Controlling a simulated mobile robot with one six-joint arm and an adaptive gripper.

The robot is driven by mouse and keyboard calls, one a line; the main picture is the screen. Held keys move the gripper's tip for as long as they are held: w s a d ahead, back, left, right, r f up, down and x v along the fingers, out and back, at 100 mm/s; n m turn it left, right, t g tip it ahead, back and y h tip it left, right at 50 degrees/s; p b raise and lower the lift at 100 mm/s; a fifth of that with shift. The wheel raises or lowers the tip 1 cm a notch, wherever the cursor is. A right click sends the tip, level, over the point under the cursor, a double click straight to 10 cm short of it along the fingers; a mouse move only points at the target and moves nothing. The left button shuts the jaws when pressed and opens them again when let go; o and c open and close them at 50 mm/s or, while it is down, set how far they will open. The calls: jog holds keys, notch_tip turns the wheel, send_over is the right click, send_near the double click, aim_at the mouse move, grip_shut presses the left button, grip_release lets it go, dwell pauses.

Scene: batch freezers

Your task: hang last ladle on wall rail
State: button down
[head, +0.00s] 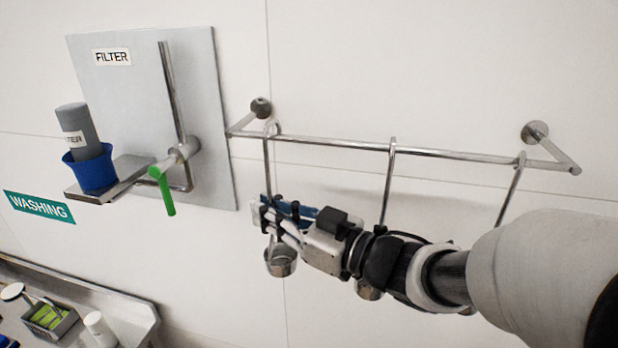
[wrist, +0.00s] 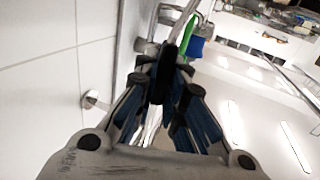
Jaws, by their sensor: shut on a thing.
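The wall rail (head: 330,144) is a thin metal bar on two round wall mounts. A metal ladle (head: 281,262) hangs upright at its left end, its hooked top at the bar near the left mount. My gripper (head: 270,213) is shut on this ladle's handle, between the bar and the cup. Two more ladles, a middle one (head: 389,180) and a right one (head: 511,190), hang from the bar, their lower parts partly hidden by my arm. In the wrist view my gripper's fingers (wrist: 165,75) close together; the exact contact with the handle is unclear.
Left of the rail, a grey FILTER panel (head: 205,95) carries a green-handled lever (head: 165,188) and a shelf (head: 128,172) with a blue cup (head: 91,170). A counter edge (head: 100,297) runs at lower left.

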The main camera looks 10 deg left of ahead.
jog(key=shift+w+f, duration=0.1)
jog(key=shift+f, duration=0.2)
jog(key=c, duration=1.6)
grip_release()
